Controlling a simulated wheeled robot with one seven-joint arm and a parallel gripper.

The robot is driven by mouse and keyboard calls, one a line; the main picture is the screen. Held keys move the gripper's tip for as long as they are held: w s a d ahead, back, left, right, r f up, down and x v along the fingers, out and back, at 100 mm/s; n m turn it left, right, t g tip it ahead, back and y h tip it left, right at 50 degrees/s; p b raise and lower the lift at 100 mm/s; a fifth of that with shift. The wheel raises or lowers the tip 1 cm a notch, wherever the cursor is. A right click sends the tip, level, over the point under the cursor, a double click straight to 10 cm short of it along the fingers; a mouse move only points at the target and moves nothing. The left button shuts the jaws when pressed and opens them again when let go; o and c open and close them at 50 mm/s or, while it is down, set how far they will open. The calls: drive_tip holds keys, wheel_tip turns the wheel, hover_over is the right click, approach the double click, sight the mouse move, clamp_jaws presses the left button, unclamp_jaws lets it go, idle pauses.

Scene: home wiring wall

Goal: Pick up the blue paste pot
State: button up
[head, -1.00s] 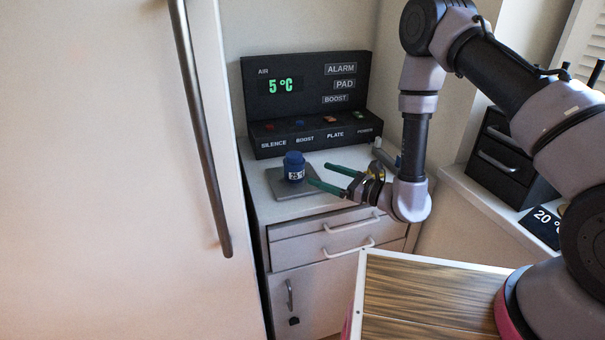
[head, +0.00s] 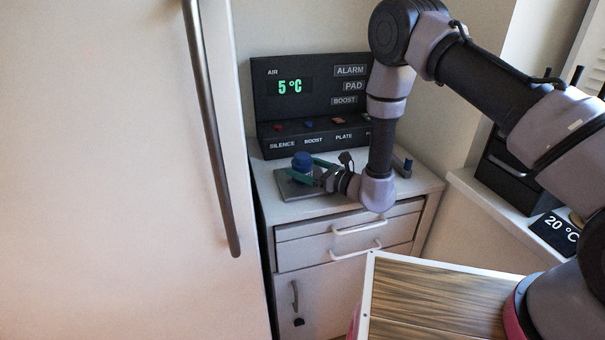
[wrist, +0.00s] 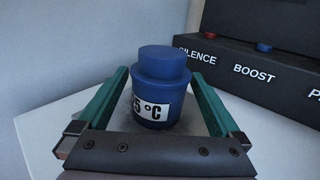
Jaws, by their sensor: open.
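The blue paste pot (head: 302,164) stands upright on a grey plate (head: 290,192) on top of the white cabinet. In the wrist view the pot (wrist: 160,84) shows its round lid and a white label whose visible part reads "5 °C". My gripper (head: 312,169) is at the pot, with its green fingers open, one on each side of it. In the wrist view the fingers of my gripper (wrist: 161,98) flank the pot with a gap on both sides. The pot's lower part is partly hidden by my gripper.
A black control panel (head: 310,105) reading "5 °C" stands behind the pot, with several coloured buttons. A refrigerator-like white door with a long handle (head: 212,130) is on the left. A small dark-blue-topped item (head: 407,168) stands right of my wrist.

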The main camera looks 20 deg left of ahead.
clamp_jaws()
